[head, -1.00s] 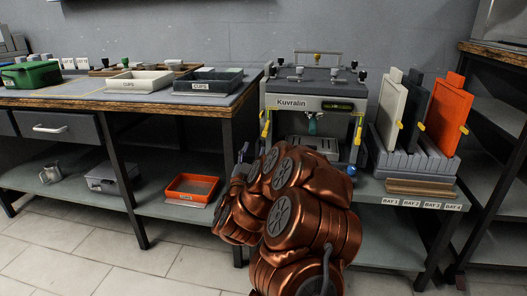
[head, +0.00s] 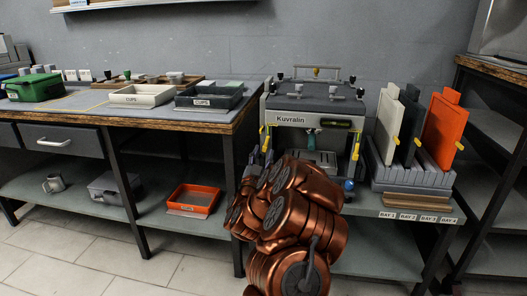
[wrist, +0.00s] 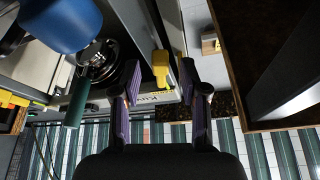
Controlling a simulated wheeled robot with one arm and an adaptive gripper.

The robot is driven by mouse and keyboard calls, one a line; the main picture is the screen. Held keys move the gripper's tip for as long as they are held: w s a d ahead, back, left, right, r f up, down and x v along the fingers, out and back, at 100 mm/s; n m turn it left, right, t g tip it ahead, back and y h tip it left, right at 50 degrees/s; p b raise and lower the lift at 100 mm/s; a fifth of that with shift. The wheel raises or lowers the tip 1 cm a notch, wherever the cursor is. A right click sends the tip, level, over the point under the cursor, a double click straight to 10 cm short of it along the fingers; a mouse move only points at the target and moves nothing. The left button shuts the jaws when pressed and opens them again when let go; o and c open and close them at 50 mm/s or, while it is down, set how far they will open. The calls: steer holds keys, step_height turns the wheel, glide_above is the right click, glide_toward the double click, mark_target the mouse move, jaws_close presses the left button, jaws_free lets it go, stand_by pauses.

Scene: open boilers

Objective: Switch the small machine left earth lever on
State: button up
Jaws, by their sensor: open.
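The small machine (head: 302,118), labelled Kuvralin, stands on the low bench in the head view. A yellow lever (head: 263,137) shows on its left side and another yellow lever (head: 356,142) on its right. In the wrist view a yellow lever end (wrist: 161,68) lies in the gap between my fingers, nearer the right one; I cannot tell whether it touches. My gripper (wrist: 160,84) is open and empty. In the head view my gripper (head: 262,160) is at the machine's left side, partly hidden by my copper arm.
A blue knob (wrist: 62,22) and a green handle (wrist: 76,98) are left of my fingers in the wrist view. The wooden counter edge (head: 215,118) is close left of the machine. Trays with coloured panels (head: 445,125) stand to its right.

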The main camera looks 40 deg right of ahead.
steer(key=shift+w+d+r, duration=0.2)
steer(key=shift+w+d, duration=0.1)
steer(key=shift+d, duration=0.15)
jaws_close()
stand_by(0.3)
